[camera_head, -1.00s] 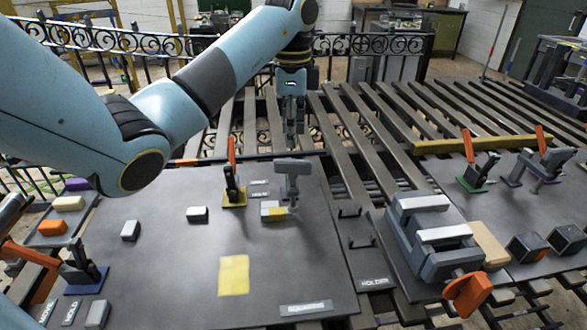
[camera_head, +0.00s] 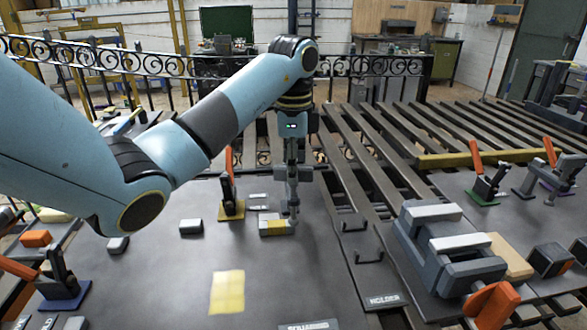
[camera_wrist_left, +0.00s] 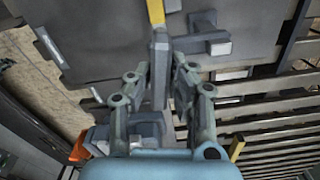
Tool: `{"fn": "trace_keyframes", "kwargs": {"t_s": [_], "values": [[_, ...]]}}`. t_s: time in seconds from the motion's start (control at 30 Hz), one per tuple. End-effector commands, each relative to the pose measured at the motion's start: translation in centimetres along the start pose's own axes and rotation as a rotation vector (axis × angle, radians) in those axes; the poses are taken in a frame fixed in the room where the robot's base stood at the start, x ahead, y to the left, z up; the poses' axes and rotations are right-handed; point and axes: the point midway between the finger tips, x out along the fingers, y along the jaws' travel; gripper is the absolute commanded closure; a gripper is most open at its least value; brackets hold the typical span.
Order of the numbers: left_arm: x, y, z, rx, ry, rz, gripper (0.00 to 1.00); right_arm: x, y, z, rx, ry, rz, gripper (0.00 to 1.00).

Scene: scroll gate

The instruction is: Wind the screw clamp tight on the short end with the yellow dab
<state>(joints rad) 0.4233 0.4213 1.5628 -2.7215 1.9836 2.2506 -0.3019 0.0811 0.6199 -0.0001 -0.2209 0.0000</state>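The screw clamp (camera_head: 304,174) is grey with a blocky head. It stands upright on the dark bench plate (camera_head: 160,280), at a short grey piece with a yellow dab (camera_head: 276,227). My left gripper (camera_head: 292,190) points down over the clamp's head and partly hides it. In the left wrist view the fingers (camera_wrist_left: 160,75) stand either side of a narrow grey bar (camera_wrist_left: 160,45) with yellow at its far end. A gap shows beside the bar, so the fingers look open around it. Whether either finger touches it is unclear. My right gripper is out of view.
A toggle clamp with orange handle and yellow base (camera_head: 231,210) stands just left of the screw clamp. A yellow square (camera_head: 228,291) marks the plate in front. A grey vise (camera_head: 450,250) stands to the right. Dark slats (camera_head: 385,150) and a scrolled railing (camera_head: 370,66) lie behind.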

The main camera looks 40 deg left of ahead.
Motion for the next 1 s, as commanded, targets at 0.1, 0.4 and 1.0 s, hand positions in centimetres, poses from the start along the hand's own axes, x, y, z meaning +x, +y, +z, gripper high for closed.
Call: {"fn": "trace_keyframes", "kwargs": {"t_s": [0.1,0.4,1.0], "values": [[0.01,-0.02,0.00,0.000,0.000,-0.001,1.00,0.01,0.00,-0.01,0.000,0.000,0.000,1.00],[0.02,-0.02,0.00,0.012,0.000,-0.001,1.00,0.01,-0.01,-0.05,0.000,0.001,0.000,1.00],[0.04,-0.02,-0.02,0.412,0.000,-0.001,1.00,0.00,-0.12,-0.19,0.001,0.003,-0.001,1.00]]}}
